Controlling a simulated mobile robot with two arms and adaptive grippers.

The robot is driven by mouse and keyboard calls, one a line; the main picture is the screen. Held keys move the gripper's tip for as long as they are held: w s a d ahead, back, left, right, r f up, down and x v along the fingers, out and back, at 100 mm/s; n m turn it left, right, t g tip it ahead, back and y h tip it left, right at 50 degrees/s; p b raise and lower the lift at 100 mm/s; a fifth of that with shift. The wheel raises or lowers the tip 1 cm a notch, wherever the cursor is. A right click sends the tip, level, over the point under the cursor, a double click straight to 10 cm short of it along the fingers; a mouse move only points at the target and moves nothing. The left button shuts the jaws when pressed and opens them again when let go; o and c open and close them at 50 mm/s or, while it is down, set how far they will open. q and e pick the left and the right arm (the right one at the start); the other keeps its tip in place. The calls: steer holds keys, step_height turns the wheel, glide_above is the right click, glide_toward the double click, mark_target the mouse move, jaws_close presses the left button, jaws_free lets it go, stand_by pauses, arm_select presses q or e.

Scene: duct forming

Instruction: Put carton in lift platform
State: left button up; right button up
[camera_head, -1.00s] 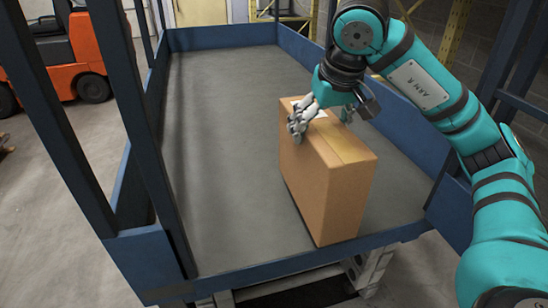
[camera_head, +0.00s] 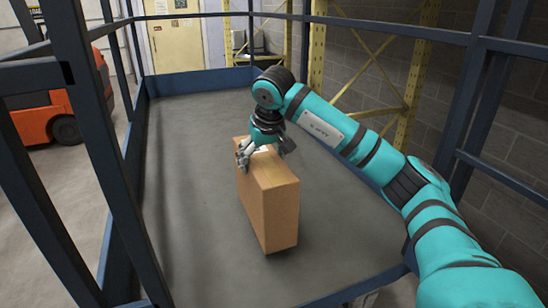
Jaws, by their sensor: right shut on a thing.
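The brown carton (camera_head: 274,208) stands upright on or just above the grey floor of the lift platform (camera_head: 185,190); I cannot tell whether its base touches. The platform has a low blue rim and dark blue posts and rails. My right gripper (camera_head: 262,160) is over the carton's top, with its fingers shut on the upper part of the carton. A white label shows partly at the carton's top beside the fingers. My left gripper is not in view.
Dark blue posts and rails (camera_head: 90,130) run along the left side and the right. An orange forklift (camera_head: 70,115) stands outside at the left. Yellow racking (camera_head: 412,90) and a block wall are at the right. The platform floor behind and left of the carton is clear.

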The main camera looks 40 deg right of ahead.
steer(key=shift+w+r, duration=0.1)
steer(key=shift+w, duration=0.8)
steer(key=shift+w+p, duration=0.1)
steer(key=shift+p, duration=0.25)
step_height(320, 180, down, 4)
steer(key=shift+d+r+p, duration=0.15)
steer(key=shift+r+p, duration=0.05)
steer(key=shift+p, duration=0.75)
steer(key=o, duration=1.3)
steer(key=shift+f, duration=0.15)
steer(key=shift+o, duration=1.4)
steer(key=shift+s, duration=0.25)
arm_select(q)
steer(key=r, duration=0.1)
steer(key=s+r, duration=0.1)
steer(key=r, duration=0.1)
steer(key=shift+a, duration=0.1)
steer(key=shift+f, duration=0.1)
